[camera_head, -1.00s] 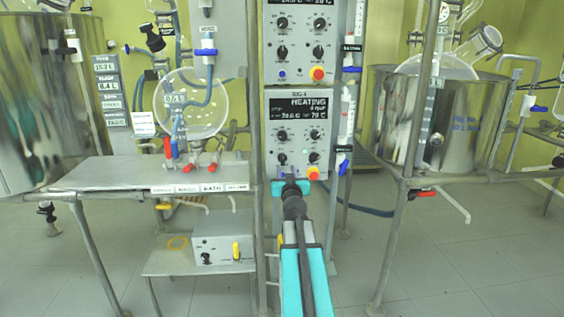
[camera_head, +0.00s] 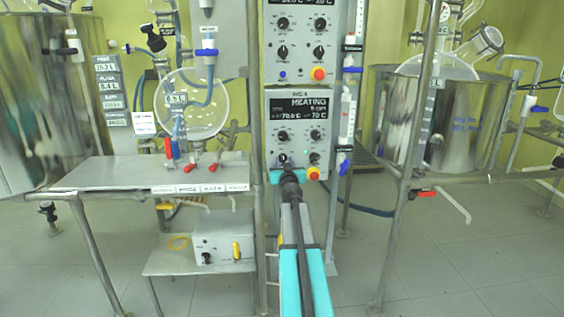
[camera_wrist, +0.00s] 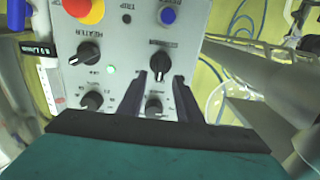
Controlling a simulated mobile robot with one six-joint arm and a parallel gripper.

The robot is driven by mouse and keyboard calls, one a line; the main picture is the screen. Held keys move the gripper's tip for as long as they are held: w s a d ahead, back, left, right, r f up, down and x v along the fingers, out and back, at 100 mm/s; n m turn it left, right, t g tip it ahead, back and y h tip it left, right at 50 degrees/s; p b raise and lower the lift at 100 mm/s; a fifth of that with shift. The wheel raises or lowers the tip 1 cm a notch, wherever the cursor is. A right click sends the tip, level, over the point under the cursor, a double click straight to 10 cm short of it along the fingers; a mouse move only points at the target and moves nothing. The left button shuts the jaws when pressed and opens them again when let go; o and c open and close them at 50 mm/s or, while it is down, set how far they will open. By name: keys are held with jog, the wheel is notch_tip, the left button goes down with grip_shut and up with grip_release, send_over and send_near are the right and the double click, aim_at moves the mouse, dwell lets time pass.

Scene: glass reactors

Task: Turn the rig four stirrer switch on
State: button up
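The rig four control box (camera_head: 322,131) stands in the middle of the head view. Its display reads HEATING. The stirrer switch appears to be the lower-left black knob (camera_head: 283,158), just above my gripper (camera_head: 286,172). In the wrist view, where the panel shows upside down, this knob (camera_wrist: 160,61) has a black label and a white pointer line. My gripper (camera_wrist: 160,76) is open, its two dark fingers on either side of this knob's edge. I cannot tell whether they touch it. The heater knob (camera_wrist: 88,53) is to its left.
A red and yellow emergency button (camera_wrist: 84,10) and a blue button (camera_wrist: 168,16) are near the knobs. Two more dials, one here (camera_wrist: 92,100), sit on the panel. A metal bench (camera_head: 110,173) stands left; a large steel vessel (camera_head: 465,125) stands right.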

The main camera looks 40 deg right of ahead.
aim_at(283, 159)
jog(key=shift+x, duration=1.4)
